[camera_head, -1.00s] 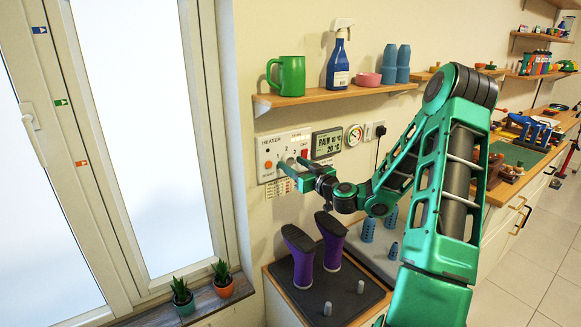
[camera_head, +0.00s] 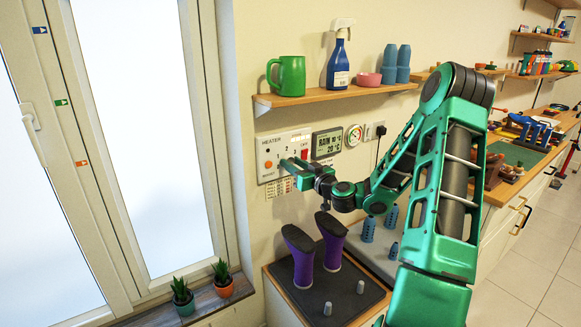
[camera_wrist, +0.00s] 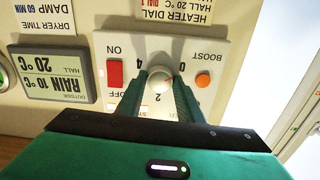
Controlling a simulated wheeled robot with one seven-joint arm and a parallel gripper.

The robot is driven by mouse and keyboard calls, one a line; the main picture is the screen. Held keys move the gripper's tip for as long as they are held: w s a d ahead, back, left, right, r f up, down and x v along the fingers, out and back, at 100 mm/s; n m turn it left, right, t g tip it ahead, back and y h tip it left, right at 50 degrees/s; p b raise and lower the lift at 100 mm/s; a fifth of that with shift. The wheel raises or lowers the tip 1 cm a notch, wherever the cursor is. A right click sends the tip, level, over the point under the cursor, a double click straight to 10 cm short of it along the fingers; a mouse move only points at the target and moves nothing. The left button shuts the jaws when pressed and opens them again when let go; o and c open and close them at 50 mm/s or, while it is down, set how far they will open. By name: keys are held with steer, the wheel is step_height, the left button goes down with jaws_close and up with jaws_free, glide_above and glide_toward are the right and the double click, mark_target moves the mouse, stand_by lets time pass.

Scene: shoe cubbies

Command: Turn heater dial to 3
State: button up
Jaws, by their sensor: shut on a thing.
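The white heater panel (camera_head: 265,150) is on the wall under the shelf. In the wrist view, which is upside down, the panel (camera_wrist: 215,55) carries the heater dial (camera_wrist: 161,80), a pale round knob. The numbers 4, 2 and 0 show around it; the dial's pointer cannot be made out. My gripper (camera_wrist: 158,86) is shut on the dial, with one green finger on each side. In the head view my gripper (camera_head: 286,166) reaches the panel's lower right part and hides the dial.
The panel has a red ON/OFF switch (camera_wrist: 115,73) and an orange boost button (camera_wrist: 203,80). A weather display (camera_head: 327,143) is beside it. Above, a shelf (camera_head: 300,97) holds a green mug (camera_head: 291,76) and a spray bottle (camera_head: 338,65). Purple boots (camera_head: 300,255) stand below.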

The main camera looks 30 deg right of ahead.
steer(key=m, duration=1.8)
steer(key=shift+d+m, duration=0.1)
steer(key=shift+m, duration=0.2)
steer(key=m, duration=0.4)
steer(key=shift+f, duration=0.1)
steer(key=m, duration=0.8)
steer(key=shift+m, duration=2.2)
